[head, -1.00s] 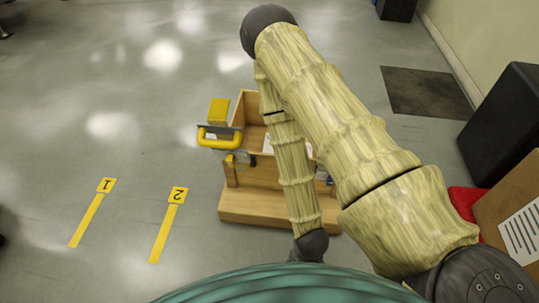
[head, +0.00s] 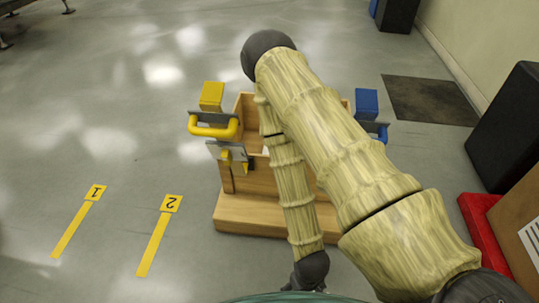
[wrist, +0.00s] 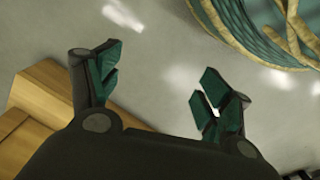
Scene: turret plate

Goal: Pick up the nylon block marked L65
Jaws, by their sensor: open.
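No block marked L65 can be made out in either view. In the head view a wooden stand (head: 262,215) with upright box walls is on the floor in front of me. My arm crosses in front of its right part and hides much of its inside. My gripper shows in the wrist view (wrist: 158,85), with its two green-padded fingers apart and nothing between them. Beyond the fingers is grey floor. The stand's wooden edge (wrist: 45,85) is at the left of the wrist view, beside the left finger.
The stand carries a yellow handle (head: 214,130) on its left and a blue block (head: 367,103) on its right. Floor strips marked 1 (head: 78,222) and 2 (head: 158,235) lie left. A black box (head: 508,125) and a red object (head: 482,220) stand right. Floor at left is mostly clear.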

